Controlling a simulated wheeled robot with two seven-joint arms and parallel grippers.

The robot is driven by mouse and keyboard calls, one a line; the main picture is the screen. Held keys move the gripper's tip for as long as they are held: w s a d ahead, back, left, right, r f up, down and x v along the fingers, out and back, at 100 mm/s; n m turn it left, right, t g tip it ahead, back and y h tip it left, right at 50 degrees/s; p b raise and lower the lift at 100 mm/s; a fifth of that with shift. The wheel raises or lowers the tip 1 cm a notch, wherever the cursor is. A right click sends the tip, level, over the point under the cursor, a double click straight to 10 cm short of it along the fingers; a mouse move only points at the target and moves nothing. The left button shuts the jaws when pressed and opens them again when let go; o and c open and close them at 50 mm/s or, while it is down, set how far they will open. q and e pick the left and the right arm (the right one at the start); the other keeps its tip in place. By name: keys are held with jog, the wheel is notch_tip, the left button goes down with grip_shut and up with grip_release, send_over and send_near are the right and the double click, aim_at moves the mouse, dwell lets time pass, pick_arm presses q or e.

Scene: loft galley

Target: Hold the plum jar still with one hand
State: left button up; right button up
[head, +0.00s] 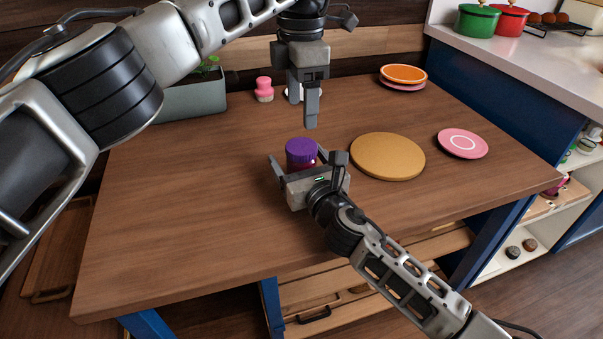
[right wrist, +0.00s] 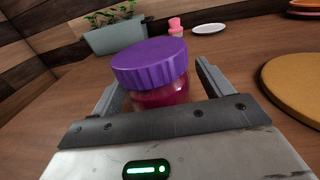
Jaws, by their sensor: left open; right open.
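The plum jar (head: 300,154) stands upright on the wooden table, with a purple ridged lid and dark red contents. In the right wrist view the jar (right wrist: 152,75) sits between my right gripper's fingers. My right gripper (head: 296,160) is open, with one finger on each side of the jar; I see a gap beside the jar on the right. My left gripper (head: 308,105) points down above the table, behind the jar and higher than its lid.
A round tan board (head: 388,156) lies right of the jar, with a pink plate (head: 462,143) beyond it. Stacked orange and pink plates (head: 403,74), a pink bottle (head: 264,90) and a grey planter (head: 195,98) stand at the back. The table's front left is clear.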

aim_at(302, 146)
grip_shut()
pick_arm(q)
jog(key=n, duration=0.9)
jog(key=shift+f, duration=4.05)
